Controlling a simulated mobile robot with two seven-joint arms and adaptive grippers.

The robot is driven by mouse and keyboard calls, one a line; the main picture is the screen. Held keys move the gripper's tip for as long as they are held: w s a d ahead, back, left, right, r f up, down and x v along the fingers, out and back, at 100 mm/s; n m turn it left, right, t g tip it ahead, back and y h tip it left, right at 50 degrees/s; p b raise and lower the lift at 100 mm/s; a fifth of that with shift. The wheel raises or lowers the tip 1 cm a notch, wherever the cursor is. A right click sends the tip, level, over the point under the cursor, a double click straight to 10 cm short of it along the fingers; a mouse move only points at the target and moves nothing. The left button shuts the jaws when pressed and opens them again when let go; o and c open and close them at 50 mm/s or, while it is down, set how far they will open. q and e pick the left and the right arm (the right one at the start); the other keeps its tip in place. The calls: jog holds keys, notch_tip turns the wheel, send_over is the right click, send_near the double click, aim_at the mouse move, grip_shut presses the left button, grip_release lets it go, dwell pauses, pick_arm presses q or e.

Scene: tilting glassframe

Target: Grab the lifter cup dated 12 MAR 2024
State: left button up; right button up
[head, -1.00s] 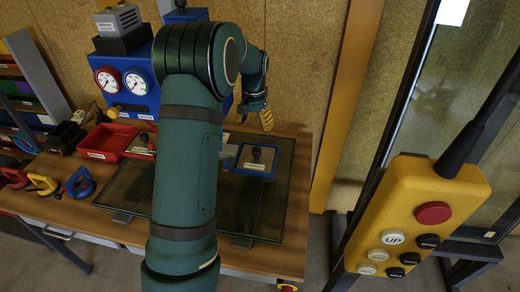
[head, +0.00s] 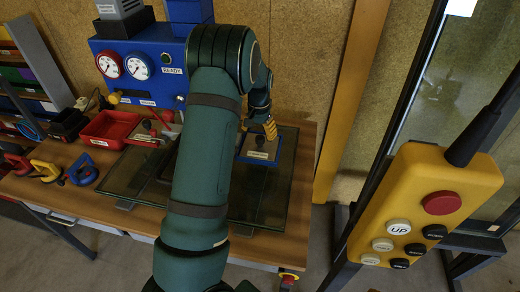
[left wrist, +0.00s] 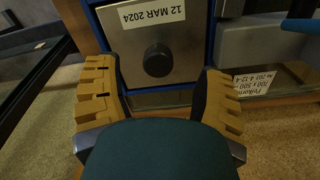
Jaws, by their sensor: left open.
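A square metal plate (left wrist: 155,40) in a blue frame carries the label "12 MAR 2024" (left wrist: 152,14) and a round black knob (left wrist: 158,60). In the head view this blue-framed piece (head: 258,154) lies on the glass at the right of the table. My left gripper (left wrist: 157,75) is open, with one yellow finger at each side of the knob in the wrist view and nothing held. In the head view its yellow fingertips (head: 270,130) are just above the far edge of the blue-framed piece and partly hide it. My right gripper is not in view.
A red-framed piece with a black knob (head: 152,130) and a red tray (head: 108,130) stand left of my arm. Several coloured handles, one blue (head: 82,170), lie at the table's left. A yellow pendant (head: 420,205) hangs at the right. A printed label (left wrist: 256,82) lies beside the right finger.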

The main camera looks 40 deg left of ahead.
aim_at(260, 138)
pick_arm(q)
notch_tip(260, 138, down, 4)
jog(key=shift+w+r, duration=0.1)
jog(key=shift+w, duration=0.05)
jog(key=shift+c, duration=0.2)
grip_shut()
